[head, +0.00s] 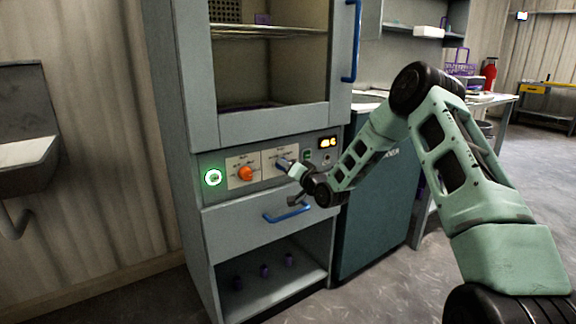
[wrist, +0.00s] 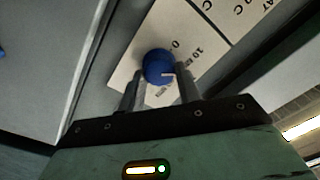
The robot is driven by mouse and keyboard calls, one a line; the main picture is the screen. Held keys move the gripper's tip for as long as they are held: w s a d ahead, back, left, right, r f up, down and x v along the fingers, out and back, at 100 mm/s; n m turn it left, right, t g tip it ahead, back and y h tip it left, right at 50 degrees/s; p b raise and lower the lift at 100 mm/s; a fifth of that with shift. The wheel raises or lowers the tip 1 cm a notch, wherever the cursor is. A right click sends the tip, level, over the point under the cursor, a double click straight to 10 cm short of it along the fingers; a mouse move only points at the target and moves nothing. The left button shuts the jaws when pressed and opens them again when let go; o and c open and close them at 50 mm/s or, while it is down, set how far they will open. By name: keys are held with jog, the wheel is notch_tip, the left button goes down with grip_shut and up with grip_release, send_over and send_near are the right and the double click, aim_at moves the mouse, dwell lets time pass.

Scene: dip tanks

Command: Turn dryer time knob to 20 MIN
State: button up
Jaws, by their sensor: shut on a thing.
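The dryer (head: 205,140) is a tall grey cabinet with a control panel under its window. The time knob is blue; in the wrist view the knob (wrist: 158,66) sits on a cream label plate (wrist: 195,40) printed with "0" and "10", its white pointer mark toward the lower right of the knob. The rest of the scale is hidden or too small to read. My gripper (wrist: 160,88) is shut on the blue knob, one finger on each side. In the head view my gripper (head: 288,166) reaches the panel and mostly hides the knob.
An orange knob (head: 246,174) and a green-lit round button (head: 213,178) sit left on the panel. A small orange display (head: 327,142) is at its right. A drawer with a blue handle (head: 287,215) lies just below my gripper. A blue door handle (head: 352,40) stands above.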

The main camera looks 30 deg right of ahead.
jog(key=m+p, duration=0.1)
jog(key=m, duration=0.3)
jog(key=m+p, duration=0.1)
jog(key=m, duration=0.3)
jog(key=m+p, duration=0.1)
jog(key=m, duration=0.4)
jog(key=shift+f+h, duration=0.25)
jog(key=shift+h, duration=0.05)
dwell(0.3)
jog(key=o, duration=1)
jog(key=shift+c, duration=0.2)
jog(key=s+p, duration=0.1)
jog(key=s, duration=1.6)
jog(key=shift+s+d+f, duration=0.15)
jog(key=shift+s+f, duration=0.05)
jog(key=shift+s, duration=0.05)
